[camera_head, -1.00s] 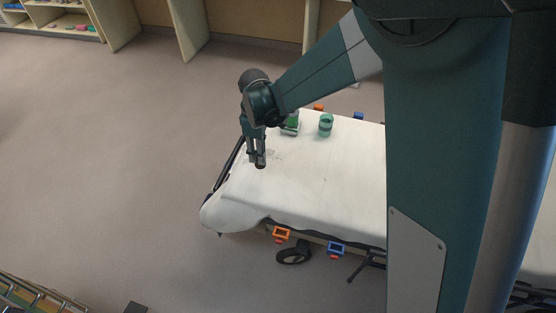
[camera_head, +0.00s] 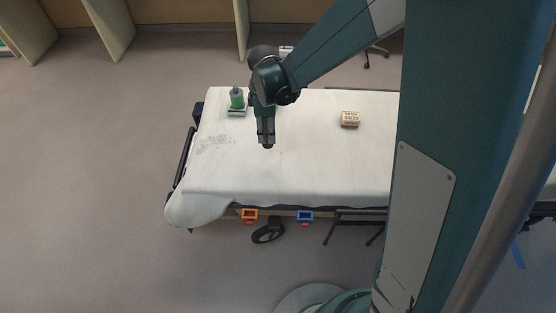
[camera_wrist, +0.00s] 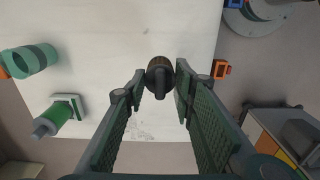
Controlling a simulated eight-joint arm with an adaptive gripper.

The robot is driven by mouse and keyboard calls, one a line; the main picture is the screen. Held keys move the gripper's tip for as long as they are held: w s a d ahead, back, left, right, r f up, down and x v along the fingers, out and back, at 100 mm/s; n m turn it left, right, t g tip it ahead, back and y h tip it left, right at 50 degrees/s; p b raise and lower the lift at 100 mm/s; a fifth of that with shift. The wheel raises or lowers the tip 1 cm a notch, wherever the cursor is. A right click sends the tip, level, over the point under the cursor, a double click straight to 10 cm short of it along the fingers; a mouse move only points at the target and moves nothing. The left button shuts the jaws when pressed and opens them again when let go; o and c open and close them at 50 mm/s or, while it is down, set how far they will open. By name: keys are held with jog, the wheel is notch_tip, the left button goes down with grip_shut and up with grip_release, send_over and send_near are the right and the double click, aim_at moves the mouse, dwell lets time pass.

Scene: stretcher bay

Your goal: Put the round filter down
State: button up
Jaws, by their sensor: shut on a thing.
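My gripper (camera_head: 267,145) is above the white-sheeted stretcher (camera_head: 320,170), pointing down. In the wrist view its two green fingers close around a small round dark brown thing with a black knob, which looks like the round filter (camera_wrist: 159,72). In the head view only a dark bit of the filter (camera_head: 268,148) shows at the fingertips. I cannot tell whether it touches the sheet.
A green bottle-like thing on a pale base (camera_head: 237,99) stands near the stretcher's far left corner. A teal cup (camera_wrist: 38,58) shows in the wrist view. A small labelled box (camera_head: 350,119) lies to the right. The sheet's near part is clear.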

jog(key=d, duration=0.4)
jog(key=shift+f, duration=0.1)
notch_tip(320, 180, down, 6)
jog(key=b, duration=0.1)
dwell(0.6)
jog(key=shift+f+b, duration=0.15)
jog(key=shift+b, duration=0.15)
jog(key=shift+f+b, duration=0.45)
jog(key=shift+f, duration=1.3)
jog(key=shift+f, duration=0.25)
jog(key=o, duration=0.8)
jog(key=shift+r, duration=0.1)
jog(key=shift+o, duration=0.2)
